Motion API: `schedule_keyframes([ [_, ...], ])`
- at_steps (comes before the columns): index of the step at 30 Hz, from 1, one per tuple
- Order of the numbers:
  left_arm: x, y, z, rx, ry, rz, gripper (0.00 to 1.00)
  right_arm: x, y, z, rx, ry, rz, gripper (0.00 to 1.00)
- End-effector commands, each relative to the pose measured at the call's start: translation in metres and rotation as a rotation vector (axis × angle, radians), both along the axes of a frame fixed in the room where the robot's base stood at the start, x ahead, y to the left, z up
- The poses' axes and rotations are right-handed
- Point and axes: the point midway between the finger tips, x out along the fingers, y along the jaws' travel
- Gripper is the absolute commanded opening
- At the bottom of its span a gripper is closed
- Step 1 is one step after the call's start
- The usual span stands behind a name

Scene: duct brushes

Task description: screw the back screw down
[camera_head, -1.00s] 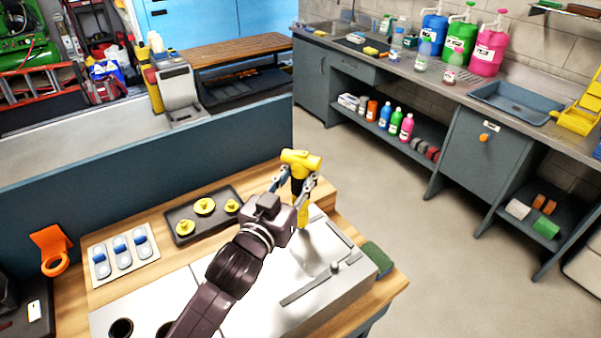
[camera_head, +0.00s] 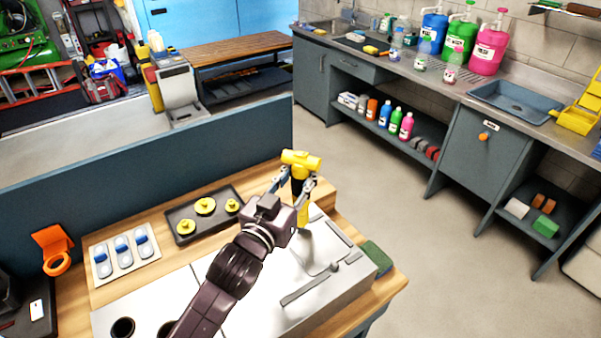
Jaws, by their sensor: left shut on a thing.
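My left gripper (camera_head: 297,187) is shut on a yellow and black power tool (camera_head: 301,162). It holds the tool roughly upright, yellow head on top, over the back part of a light metal panel (camera_head: 285,272) on the wooden bench. The tool's yellow lower part shows just below the fingers, near the panel's back edge. I cannot tell whether its tip touches anything. The back screw cannot be made out; my gripper and the tool cover that area. My right gripper is not in view.
A dark tray (camera_head: 183,238) with yellow knobbed parts lies behind the panel, beside a white holder (camera_head: 98,252) with blue-topped pieces. A dark blue partition (camera_head: 150,180) stands along the bench's back. A green pad (camera_head: 377,258) lies at the right corner. A sink counter stands farther right.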

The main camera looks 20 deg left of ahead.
Motion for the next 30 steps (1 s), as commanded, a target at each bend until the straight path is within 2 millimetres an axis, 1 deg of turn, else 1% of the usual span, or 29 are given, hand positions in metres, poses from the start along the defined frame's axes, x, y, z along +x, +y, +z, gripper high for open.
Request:
schedule_keyframes([
  [1, 0.0000, -0.0001, 0.0026, -0.001, -0.005, 0.000, 0.03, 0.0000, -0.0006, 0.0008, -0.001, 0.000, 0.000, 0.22],
  [16, 0.0001, 0.0000, 0.0020, -0.001, -0.005, 0.000, 0.03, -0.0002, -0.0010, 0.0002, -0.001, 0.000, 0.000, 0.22],
  [30, 0.0001, 0.0000, -0.0031, -0.001, -0.005, 0.000, 0.03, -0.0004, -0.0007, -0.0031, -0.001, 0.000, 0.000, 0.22],
])
